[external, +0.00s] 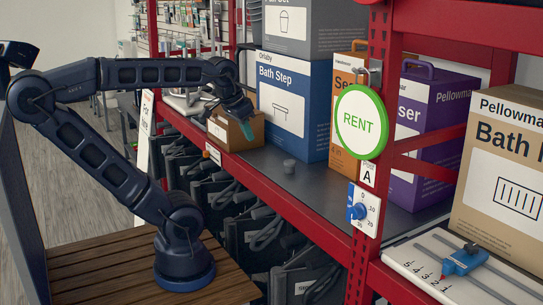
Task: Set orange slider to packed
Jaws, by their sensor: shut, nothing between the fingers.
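I cannot make out an orange slider or a "packed" marking in the external view. A blue slider (464,260) sits on a white board (421,263) with numbered marks at the lower right, far from my gripper. A white panel (188,104) lies on the shelf behind my arm, its details too small to read.
The red-framed shelf (290,206) holds large boxes, including a blue Bath Step box (293,104). Dark folded items hang below.

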